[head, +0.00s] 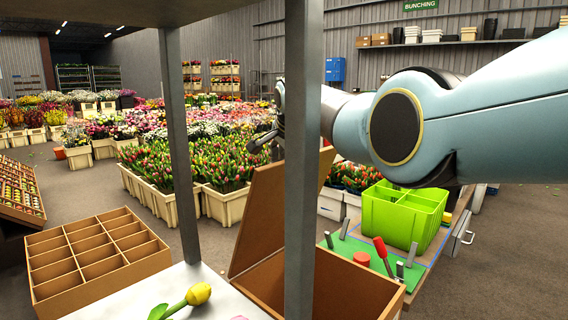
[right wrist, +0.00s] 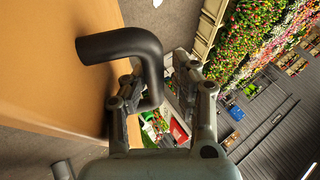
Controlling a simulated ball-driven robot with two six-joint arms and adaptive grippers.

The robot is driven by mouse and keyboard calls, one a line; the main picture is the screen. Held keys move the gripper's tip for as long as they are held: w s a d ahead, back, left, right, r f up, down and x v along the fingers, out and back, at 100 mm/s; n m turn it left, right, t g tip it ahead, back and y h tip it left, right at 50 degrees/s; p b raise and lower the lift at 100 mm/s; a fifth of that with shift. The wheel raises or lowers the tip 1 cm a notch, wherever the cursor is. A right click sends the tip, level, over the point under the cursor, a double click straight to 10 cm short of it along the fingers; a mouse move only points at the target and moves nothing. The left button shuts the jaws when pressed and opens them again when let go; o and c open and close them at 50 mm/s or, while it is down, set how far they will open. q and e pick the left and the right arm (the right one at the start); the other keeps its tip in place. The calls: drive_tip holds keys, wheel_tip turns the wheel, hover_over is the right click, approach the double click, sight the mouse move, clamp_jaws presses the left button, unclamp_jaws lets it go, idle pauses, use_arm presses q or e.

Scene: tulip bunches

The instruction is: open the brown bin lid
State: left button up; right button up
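The brown bin (head: 360,286) stands in front of me in the head view, its top open. Its lid (head: 262,215) is raised steeply from the bin's far left edge, partly hidden by a grey post. In the right wrist view the lid's brown face (right wrist: 50,75) fills the left side, and a black bent handle (right wrist: 120,43) sticks out from it. My right gripper (head: 264,142) is at the lid's top, partly behind the post. In the right wrist view its fingers (right wrist: 158,95) are apart on either side of the handle, with a gap at the right finger. My left gripper is not in view.
A grey post (head: 303,150) stands in front of the bin. A green crate (head: 400,215) and a green board with a red-handled tool (head: 381,250) are to the right. An empty divided box (head: 95,255) and a yellow tulip (head: 197,294) on a white surface are left.

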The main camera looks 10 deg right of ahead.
drive_tip(key=shift+f, duration=0.2)
drive_tip(key=shift+s, duration=0.1)
drive_tip(key=shift+v, duration=3.75)
drive_tip(key=shift+r, duration=0.15)
drive_tip(key=shift+c, duration=0.4)
